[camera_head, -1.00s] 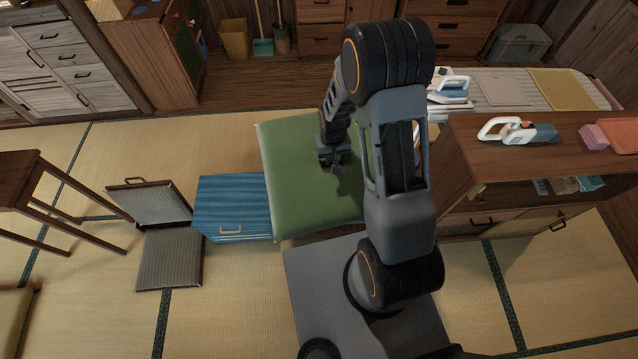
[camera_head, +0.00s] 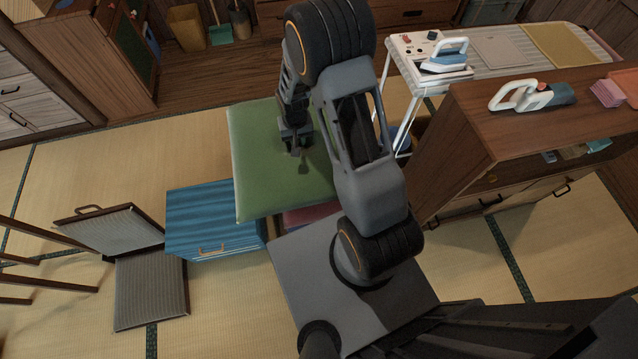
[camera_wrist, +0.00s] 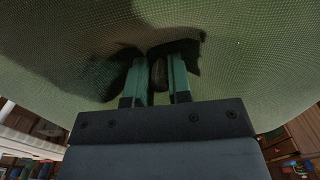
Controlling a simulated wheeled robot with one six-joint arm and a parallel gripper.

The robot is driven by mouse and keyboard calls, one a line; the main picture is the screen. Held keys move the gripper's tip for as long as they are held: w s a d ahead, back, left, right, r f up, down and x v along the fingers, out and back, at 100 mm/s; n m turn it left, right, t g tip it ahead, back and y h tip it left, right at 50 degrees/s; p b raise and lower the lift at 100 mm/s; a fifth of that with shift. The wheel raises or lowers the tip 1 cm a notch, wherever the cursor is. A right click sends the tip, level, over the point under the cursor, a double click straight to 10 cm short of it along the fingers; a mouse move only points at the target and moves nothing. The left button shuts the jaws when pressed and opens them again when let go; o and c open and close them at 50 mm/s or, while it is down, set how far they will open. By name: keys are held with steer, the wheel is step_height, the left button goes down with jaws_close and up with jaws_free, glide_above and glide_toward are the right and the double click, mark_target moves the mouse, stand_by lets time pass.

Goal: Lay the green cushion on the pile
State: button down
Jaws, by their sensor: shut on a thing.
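The green cushion (camera_head: 270,175) is a large flat square. It hangs in front of my base, left of my arm. My gripper (camera_head: 298,150) is over its top face and shut on a small dark part in the middle of it. In the wrist view the green cloth (camera_wrist: 240,60) fills most of the picture, and the two fingers (camera_wrist: 160,80) close around that dark piece. A red cushion edge (camera_head: 306,217) shows below the green cushion, beside my base. The rest of what is below is hidden, so I cannot tell whether they touch.
A blue striped box (camera_head: 208,215) stands close at the left of the cushion. A wooden cabinet (camera_head: 460,150) and an ironing board (camera_head: 490,60) stand on the right.

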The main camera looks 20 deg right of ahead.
steer(key=w+a+f+m+b, duration=0.1)
steer(key=w+f+m+b, duration=0.1)
steer(key=f+b, duration=1.2)
steer(key=w+f+m+b, duration=0.2)
steer(key=f+m+b, duration=0.1)
steer(key=f+b, duration=1.1)
steer(key=shift+w+d+f+b, duration=0.85)
steer(key=shift+d+f, duration=1.3)
steer(key=shift+f, duration=0.25)
steer(key=shift+w+d+f+b, duration=0.75)
steer(key=shift+d+f+b, duration=0.1)
steer(key=shift+d+f, duration=1.4)
steer(key=shift+w+d+f+b, duration=0.85)
steer(key=shift+d+f, duration=1.15)
steer(key=shift+f, duration=0.5)
steer(key=shift+f, duration=0.3)
steer(key=c, duration=1.1)
jaws_free()
steer(key=shift+s, duration=0.1)
steer(key=shift+o, duration=0.2)
